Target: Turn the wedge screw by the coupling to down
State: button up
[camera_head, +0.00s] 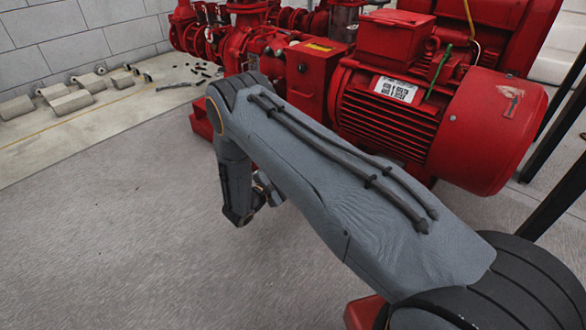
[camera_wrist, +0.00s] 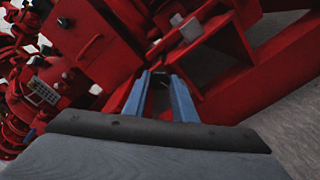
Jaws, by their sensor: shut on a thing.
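My gripper (camera_wrist: 160,78) shows in the wrist view as two blue-grey fingers with a narrow gap between them. They reach in at the red pump base frame (camera_wrist: 225,85), and the gripper is shut on a small dark thing between the tips. That is where the wedge screw would be, but its shape and its up or down position are too dark and small to tell. A light grey block (camera_wrist: 190,28) beyond the fingertips may belong to the coupling; I cannot be sure. In the head view my arm hides the fingertips and the screw.
The red motor (camera_head: 430,115) stands to the right of my arm, with red pumps and pipes (camera_head: 240,40) behind. Grey blocks (camera_head: 70,100) lie on the floor by the wall. Dark posts (camera_head: 560,130) stand at the right. The floor at front left is clear.

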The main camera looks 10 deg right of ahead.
jog(key=shift+w+a+f+n, duration=0.1)
jog(key=shift+n, duration=16.2)
jog(key=o, duration=1)
jog(key=shift+o, duration=0.2)
jog(key=p+v, duration=0.2)
jog(key=v, duration=0.6)
